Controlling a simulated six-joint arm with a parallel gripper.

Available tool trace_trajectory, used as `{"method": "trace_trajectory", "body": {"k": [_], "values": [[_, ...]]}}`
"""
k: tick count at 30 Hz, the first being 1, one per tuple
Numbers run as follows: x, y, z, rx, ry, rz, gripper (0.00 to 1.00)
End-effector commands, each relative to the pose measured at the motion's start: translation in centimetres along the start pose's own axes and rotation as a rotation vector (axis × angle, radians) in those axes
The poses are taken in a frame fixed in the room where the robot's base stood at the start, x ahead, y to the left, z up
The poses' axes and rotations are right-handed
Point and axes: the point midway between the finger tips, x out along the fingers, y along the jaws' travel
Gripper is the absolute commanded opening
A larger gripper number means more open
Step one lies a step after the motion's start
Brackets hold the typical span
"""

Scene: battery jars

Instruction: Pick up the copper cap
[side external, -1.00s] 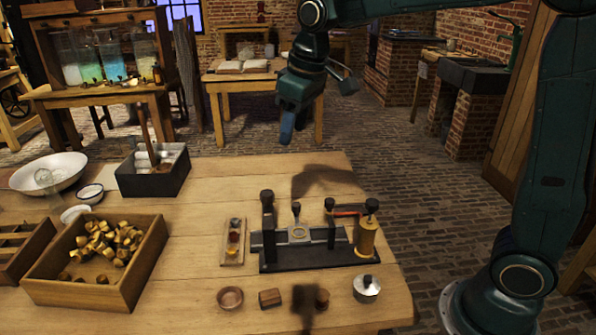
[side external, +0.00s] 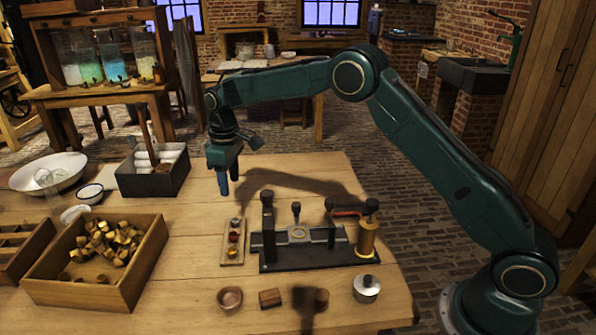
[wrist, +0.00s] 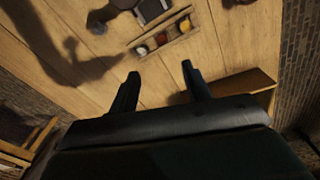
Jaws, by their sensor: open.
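A small narrow wooden rack (side external: 232,261) lies on the table left of the black fixture. It holds a few small round pieces in a row; one is reddish (wrist: 161,38), one yellowish (wrist: 185,22). A wooden box (side external: 80,290) at the left holds several brass- or copper-coloured caps (side external: 106,242). I cannot tell for sure which piece is the copper cap. My gripper (side external: 223,188) hangs above the table, behind the rack in the side view, pointing down. Its fingers (wrist: 160,73) are apart and empty in the wrist view, with the rack beyond their tips.
A black fixture (side external: 285,262) with posts and a brass cylinder (side external: 367,238) stands right of the rack. A copper-coloured bowl (side external: 229,298), a wooden block (side external: 270,298) and a lidded metal pot (side external: 366,288) line the front. A dark bin (side external: 150,182) stands behind the box.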

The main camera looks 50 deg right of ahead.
Motion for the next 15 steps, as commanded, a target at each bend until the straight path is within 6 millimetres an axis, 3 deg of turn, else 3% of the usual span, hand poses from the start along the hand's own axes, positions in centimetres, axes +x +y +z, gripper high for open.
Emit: {"method": "trace_trajectory", "body": {"k": [6, 15], "values": [[2.9, 0.1, -1.1, -0.026, -0.023, -0.010, 0.48], [3.5, 0.1, -1.3, -0.030, -0.026, -0.011, 0.48]]}}
